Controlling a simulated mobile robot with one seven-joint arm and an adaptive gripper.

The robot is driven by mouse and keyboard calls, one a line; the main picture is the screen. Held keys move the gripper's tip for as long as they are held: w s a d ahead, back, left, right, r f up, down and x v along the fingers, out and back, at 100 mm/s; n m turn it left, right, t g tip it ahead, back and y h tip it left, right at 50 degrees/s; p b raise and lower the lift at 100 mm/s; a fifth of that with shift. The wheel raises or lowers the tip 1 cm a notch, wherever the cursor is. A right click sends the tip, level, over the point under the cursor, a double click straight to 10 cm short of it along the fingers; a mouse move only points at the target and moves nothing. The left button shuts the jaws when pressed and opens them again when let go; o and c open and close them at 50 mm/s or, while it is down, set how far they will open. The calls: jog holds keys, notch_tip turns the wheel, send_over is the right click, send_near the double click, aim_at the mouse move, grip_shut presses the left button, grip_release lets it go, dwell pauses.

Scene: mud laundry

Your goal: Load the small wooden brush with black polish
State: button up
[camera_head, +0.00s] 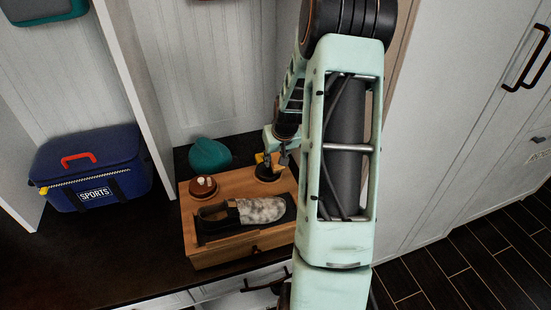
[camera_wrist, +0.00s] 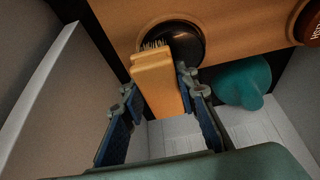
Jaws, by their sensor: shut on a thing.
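My gripper (camera_head: 275,158) is shut on the small wooden brush, which shows as a yellowish block (camera_head: 260,158) in the head view. In the wrist view the brush (camera_wrist: 157,85) sits between the two fingers of my gripper (camera_wrist: 158,86), its short bristles pointing away toward the black polish. The round tin of black polish (camera_wrist: 186,45) lies just beyond the bristles; in the head view it stands at the back right of the wooden box (camera_head: 268,174). The bristles overlap the tin's left part in the wrist view. I cannot tell whether they touch the polish.
A shoe (camera_head: 258,211) with a dusty, pale front lies on the wooden box (camera_head: 192,240). A brown-topped tin (camera_head: 203,187) stands at its back left. A teal rounded object (camera_head: 209,154) sits behind the box. A blue sports bag (camera_head: 92,165) is at left, beyond a divider.

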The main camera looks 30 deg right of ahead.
aim_at(275, 156)
jog(key=shift+f+b, duration=0.45)
jog(key=shift+f, duration=0.1)
dwell(1.0)
dwell(0.6)
jog(key=shift+r+p, duration=2.45)
jog(key=shift+r, duration=1.1)
jog(key=shift+a, duration=0.1)
jog(key=s+a+r+n, duration=0.1)
jog(key=s+a+r, duration=0.1)
jog(key=a+r, duration=0.5)
jog(key=s+a+r+n+y+p, duration=0.1)
jog(key=s+a+r, duration=0.1)
jog(key=a, duration=0.8)
jog(key=s+a+r+n, duration=0.1)
jog(key=a+r, duration=0.4)
jog(key=a, duration=0.4)
jog(key=w+p+v, duration=0.2)
jog(key=p+v, duration=0.9)
jog(key=p, duration=1)
jog(key=shift+d+r, duration=0.45)
jog(key=shift+r, duration=0.05)
